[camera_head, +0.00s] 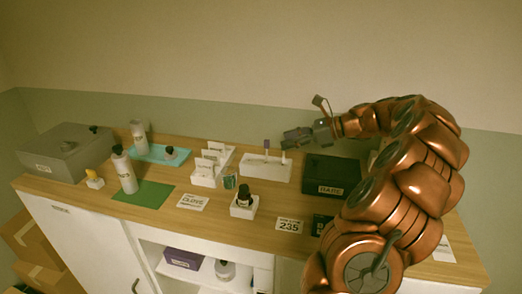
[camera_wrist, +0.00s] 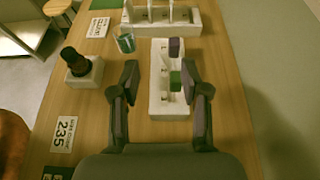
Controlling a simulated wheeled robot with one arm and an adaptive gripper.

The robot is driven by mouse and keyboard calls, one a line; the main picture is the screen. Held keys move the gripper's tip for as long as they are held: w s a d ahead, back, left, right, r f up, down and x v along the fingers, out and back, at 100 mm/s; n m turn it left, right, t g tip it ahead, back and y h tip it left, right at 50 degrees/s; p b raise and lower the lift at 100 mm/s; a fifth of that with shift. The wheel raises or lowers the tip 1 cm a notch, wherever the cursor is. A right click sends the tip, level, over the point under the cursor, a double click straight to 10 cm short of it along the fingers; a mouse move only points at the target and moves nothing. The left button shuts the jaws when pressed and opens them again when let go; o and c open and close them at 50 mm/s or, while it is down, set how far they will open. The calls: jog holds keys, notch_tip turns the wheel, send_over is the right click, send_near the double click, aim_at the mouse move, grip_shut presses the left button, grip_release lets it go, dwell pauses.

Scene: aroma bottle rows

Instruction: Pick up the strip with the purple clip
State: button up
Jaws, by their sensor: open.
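A white holder (camera_head: 262,172) stands at the back of the counter; it also shows in the wrist view (camera_wrist: 159,62). The purple clip (camera_wrist: 174,45) is at its far end in the wrist view, and the strip with the purple clip (camera_head: 266,146) stands upright in the head view. A green clip (camera_wrist: 175,80) is at the nearer part of the holder. My gripper (camera_wrist: 159,80) is open and empty above the holder, its fingertips either side of the green clip's level, short of the purple clip. In the head view my gripper (camera_head: 288,138) is right of the purple clip.
A black box (camera_head: 332,175) stands right of the holder. A white rack with cards (camera_head: 208,166), a glass cup (camera_head: 230,178) and a dark bottle in a white stand (camera_head: 243,203) are to the left and front. A card marked 235 (camera_head: 289,226) lies in front.

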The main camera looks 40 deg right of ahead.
aim_at(267, 148)
jog(key=shift+w+d+f, duration=0.25)
jog(key=shift+w+f, duration=0.1)
jog(key=shift+f, duration=0.3)
jog(key=shift+w+d, duration=0.1)
jog(key=shift+d, duration=0.25)
jog(key=shift+x, duration=1.3)
jog(key=shift+w+r+p+x, duration=0.1)
jog(key=shift+p+x, duration=0.3)
jog(key=shift+x, duration=1)
jog(key=shift+w+r+p+x, duration=0.15)
jog(key=shift+p+x, duration=0.25)
jog(key=shift+x, duration=1)
jog(key=shift+d, duration=0.15)
jog(key=shift+c, duration=0.3)
jog(key=c, duration=0.8)
